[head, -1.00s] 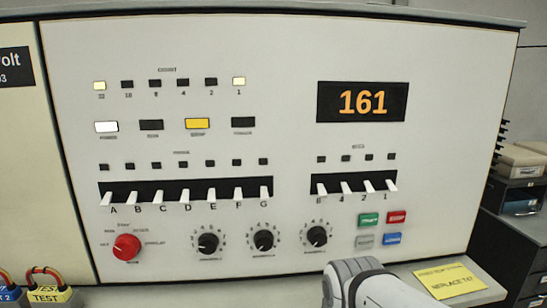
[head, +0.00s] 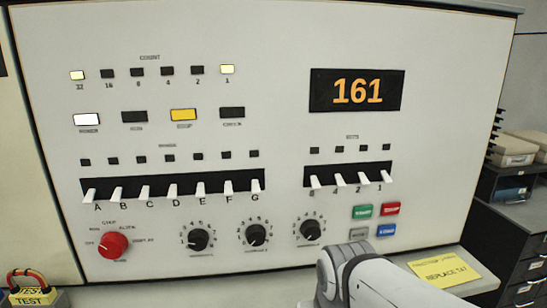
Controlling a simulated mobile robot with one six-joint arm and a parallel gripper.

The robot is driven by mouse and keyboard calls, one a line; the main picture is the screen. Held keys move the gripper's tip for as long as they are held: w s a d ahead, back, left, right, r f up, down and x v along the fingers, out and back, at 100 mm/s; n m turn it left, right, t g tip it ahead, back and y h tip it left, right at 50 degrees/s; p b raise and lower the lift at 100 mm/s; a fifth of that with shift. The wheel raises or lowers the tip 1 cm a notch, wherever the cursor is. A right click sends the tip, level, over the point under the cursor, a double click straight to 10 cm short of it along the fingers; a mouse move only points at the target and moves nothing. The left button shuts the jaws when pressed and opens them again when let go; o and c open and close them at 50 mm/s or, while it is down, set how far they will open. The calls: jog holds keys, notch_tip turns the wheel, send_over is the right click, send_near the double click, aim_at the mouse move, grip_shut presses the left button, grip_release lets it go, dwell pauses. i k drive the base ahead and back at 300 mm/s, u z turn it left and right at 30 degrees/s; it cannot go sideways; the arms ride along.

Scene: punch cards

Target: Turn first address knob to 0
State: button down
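The panel has a row of three black address knobs with number scales. The first address knob (head: 198,239) is leftmost, with its white pointer mark aimed toward the lower left. The second knob (head: 255,235) and third knob (head: 309,230) stand to its right, also with marks toward the lower left. The orange display (head: 356,91) reads 161. My arm shows at the bottom of the head view, below and right of the third knob. My gripper is not visible, and nothing of mine touches the knobs.
A red rotary knob (head: 113,245) is left of the address knobs. White toggle switches run above them. Green (head: 362,211), red (head: 390,208), grey (head: 359,233) and blue (head: 386,230) buttons are at right. A yellow note (head: 444,271) lies on the ledge.

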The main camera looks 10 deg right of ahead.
aim_at(198, 238)
jog(key=u, duration=0.85)
jog(key=k, duration=1.2)
jog(key=z, duration=0.65)
jog(key=i, duration=1)
jog(key=z, duration=0.05)
